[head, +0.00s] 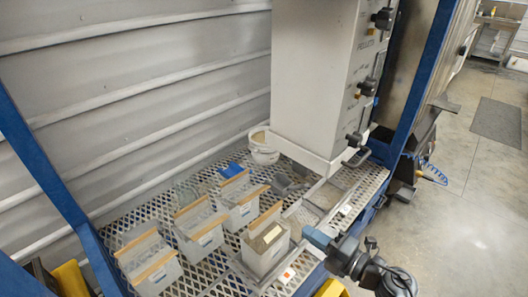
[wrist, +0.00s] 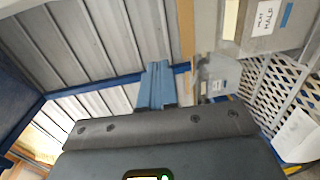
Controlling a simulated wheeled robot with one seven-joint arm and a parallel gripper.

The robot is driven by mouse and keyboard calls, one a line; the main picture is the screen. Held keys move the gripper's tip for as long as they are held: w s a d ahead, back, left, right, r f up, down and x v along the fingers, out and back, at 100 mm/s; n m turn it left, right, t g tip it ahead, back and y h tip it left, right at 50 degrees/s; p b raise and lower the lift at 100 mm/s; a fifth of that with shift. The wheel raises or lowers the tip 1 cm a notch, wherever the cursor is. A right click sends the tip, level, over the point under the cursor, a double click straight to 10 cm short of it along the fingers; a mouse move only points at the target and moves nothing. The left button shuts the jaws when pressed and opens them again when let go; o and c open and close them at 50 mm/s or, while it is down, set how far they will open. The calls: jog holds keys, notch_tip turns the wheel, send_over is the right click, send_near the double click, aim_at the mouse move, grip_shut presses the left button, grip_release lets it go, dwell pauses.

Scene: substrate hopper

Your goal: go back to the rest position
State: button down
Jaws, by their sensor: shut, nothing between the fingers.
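My gripper (head: 318,237) shows at the lower middle right of the head view, by the front edge of the mesh shelf (head: 222,284). Its blue fingers (wrist: 158,85) are together in the wrist view, with nothing between them. The nearest grey bin (head: 262,255), with a wooden rim, stands to its left in the head view. I cannot tell the exact gap between them.
Several more wood-rimmed bins (head: 198,236) stand on the mesh. A tall grey hopper cabinet (head: 312,75) with black knobs rises behind, with a white tub (head: 264,150) beside it. A blue post (head: 424,70) stands right. Concrete floor (head: 475,215) is open at right.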

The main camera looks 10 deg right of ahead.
jog(key=s+r+m+h, duration=0.3)
jog(key=s+r+m, duration=0.2)
jog(key=s, duration=0.8)
jog(key=s+d+r+m+h, duration=0.1)
jog(key=s+r+m+h, duration=0.2)
jog(key=s+m, duration=0.8)
jog(key=s+d+r+m+h, duration=0.1)
jog(key=s+r+m+h, duration=0.3)
jog(key=s, duration=1.2)
notch_tip(320, 180, up, 4)
jog(key=m, duration=0.5)
jog(key=shift+d+f+t, duration=0.15)
jog(key=shift+d+t, duration=0.1)
jog(key=shift+t, duration=0.15)
